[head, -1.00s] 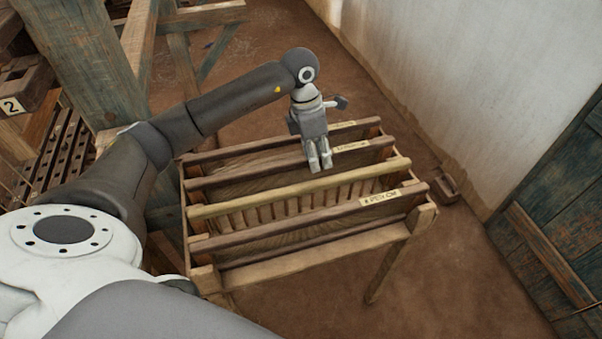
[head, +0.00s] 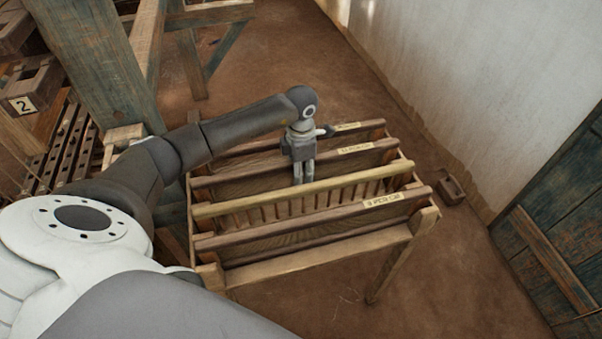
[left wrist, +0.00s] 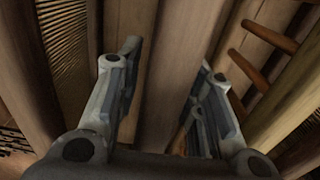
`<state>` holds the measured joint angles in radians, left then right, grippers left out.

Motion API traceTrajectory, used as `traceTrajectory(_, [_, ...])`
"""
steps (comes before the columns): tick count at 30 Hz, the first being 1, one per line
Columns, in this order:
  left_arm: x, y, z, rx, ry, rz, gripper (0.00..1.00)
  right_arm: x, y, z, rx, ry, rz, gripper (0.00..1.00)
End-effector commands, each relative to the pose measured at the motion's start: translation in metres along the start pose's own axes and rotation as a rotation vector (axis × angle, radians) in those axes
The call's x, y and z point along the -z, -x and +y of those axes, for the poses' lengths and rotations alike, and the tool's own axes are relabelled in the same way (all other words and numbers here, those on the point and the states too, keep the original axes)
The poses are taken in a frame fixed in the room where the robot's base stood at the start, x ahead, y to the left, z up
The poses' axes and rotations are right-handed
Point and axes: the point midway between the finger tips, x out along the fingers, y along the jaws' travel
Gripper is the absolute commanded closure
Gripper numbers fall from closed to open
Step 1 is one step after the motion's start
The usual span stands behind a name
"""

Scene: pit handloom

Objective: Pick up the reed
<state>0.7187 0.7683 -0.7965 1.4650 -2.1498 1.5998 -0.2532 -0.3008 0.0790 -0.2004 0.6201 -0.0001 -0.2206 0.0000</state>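Several reeds stand in a wooden rack (head: 320,262). They are long brown bars with fine teeth and pale labels. The front reed (head: 330,215) has a label that seems to read "9 PER CM". A middle reed (head: 235,176) and a back reed (head: 250,146) stand behind it. My left gripper (head: 304,180) points down into the rack at the middle reed, just behind a pale pegged bar (head: 255,202). In the left wrist view my gripper (left wrist: 165,72) is open, with brown wood between and below its fingers. I cannot tell whether the fingers touch it. My right gripper is out of view.
A small wooden block (head: 452,190) lies on the floor right of the rack. A pale wall (head: 460,80) and a blue-green door (head: 560,225) stand at right. Loom timbers (head: 95,70) stand at left. The floor in front is clear.

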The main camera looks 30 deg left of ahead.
Motion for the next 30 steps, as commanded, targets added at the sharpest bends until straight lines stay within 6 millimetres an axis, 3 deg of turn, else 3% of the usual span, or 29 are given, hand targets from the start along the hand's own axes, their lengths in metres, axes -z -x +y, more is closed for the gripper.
traceTrajectory(3, [0.0004, -0.0092, 0.0001, 0.000, 0.000, 0.001, 0.65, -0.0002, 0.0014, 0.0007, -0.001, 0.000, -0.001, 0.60])
traceTrajectory(10, [0.0001, -0.0106, 0.0003, -0.001, 0.000, 0.000, 0.65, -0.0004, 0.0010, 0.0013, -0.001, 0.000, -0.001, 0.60])
traceTrajectory(18, [0.0001, -0.0103, 0.0002, -0.001, 0.000, 0.000, 1.00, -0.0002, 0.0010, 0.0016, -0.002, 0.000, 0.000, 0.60])
traceTrajectory(30, [-0.0003, -0.0091, 0.0007, -0.002, 0.000, -0.002, 1.00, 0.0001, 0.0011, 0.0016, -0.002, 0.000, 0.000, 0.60])
